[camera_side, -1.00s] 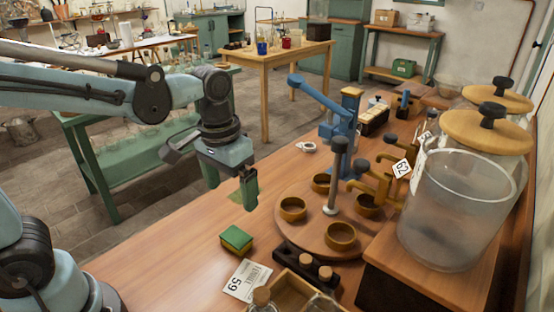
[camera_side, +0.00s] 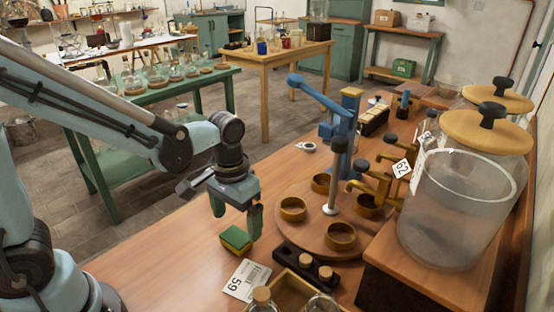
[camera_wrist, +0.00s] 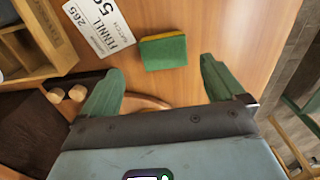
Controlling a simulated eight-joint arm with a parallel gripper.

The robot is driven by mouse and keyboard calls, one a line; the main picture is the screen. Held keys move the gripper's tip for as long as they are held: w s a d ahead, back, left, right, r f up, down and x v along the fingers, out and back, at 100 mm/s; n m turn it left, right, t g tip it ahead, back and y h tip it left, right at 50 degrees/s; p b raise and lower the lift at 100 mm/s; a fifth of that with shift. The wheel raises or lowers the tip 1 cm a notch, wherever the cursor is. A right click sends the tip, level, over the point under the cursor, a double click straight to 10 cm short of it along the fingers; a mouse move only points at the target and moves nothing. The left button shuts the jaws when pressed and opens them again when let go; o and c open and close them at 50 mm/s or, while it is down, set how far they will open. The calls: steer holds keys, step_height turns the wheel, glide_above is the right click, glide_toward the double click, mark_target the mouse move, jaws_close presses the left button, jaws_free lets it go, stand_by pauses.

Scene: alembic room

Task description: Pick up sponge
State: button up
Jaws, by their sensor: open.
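The sponge (camera_side: 236,239) is a small block with a green top and a yellow side. It lies on the wooden table near its front left edge, beside a white label card. In the wrist view the sponge (camera_wrist: 163,51) lies beyond the fingertips, roughly centred between them. My gripper (camera_side: 236,219) is open and empty, above the table just behind the sponge in the side view. In the wrist view both green fingers of my gripper (camera_wrist: 160,75) are spread apart.
The label card (camera_side: 247,280) lies in front of the sponge. A round wooden stand (camera_side: 300,236) with small cups is to the right. A dark block with corks (camera_side: 306,268) and a wooden tray (camera_side: 290,292) stand nearby. Bare table lies left of the sponge.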

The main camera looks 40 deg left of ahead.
mark_target(236, 236)
steer(key=f, duration=0.3)
steer(key=shift+s+a, duration=0.1)
steer(key=shift+a, duration=0.2)
steer(key=shift+f, duration=0.85)
steer(key=shift+c, duration=0.3)
steer(key=c, duration=1.1)
steer(key=shift+o, duration=0.2)
steer(key=shift+r, duration=0.1)
